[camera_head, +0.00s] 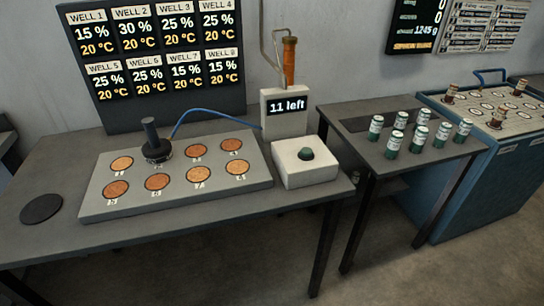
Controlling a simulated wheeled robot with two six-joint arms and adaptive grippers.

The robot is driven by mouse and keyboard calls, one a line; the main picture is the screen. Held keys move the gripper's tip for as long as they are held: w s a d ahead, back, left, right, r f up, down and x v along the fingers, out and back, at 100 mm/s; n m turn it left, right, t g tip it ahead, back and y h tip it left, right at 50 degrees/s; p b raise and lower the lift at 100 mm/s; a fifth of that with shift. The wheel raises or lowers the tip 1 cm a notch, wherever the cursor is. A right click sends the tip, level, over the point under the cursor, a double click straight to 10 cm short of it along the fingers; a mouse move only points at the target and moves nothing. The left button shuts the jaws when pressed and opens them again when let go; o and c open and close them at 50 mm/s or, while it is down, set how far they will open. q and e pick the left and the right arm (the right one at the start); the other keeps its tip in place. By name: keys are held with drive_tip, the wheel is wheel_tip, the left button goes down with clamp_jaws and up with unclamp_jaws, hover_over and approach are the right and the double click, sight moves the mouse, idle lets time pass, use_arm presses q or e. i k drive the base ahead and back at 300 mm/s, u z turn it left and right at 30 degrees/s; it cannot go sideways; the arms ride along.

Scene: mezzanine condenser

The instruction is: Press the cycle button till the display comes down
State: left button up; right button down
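A white box (291,172) near the right end of the grey table carries a dark green round button (306,154) on top. Behind it a small display (287,106) on a pale unit reads "11 left". A large wall panel (155,50) lists WELL 1 to WELL 8 with percentages and 20 °C each. A grey plate (130,207) with numbered orange-brown wells lies on the table, and a black-handled probe (155,145) stands at well 2, joined to a blue cable. Neither of my grippers shows in the head view.
A black disc (41,208) lies at the table's left. A side table (357,145) holds several green-and-white vials (419,138). A blue cabinet (475,185) with a holed tray stands at right. A dark screen (415,30) shows 1245 g. Floor shows between the tables.

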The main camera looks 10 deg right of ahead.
sight(306, 151)
drive_tip(key=u, duration=0.4)
drive_tip(key=k, duration=0.45)
drive_tip(key=u, duration=0.6)
drive_tip(key=i, duration=0.95)
drive_tip(key=z, duration=0.65)
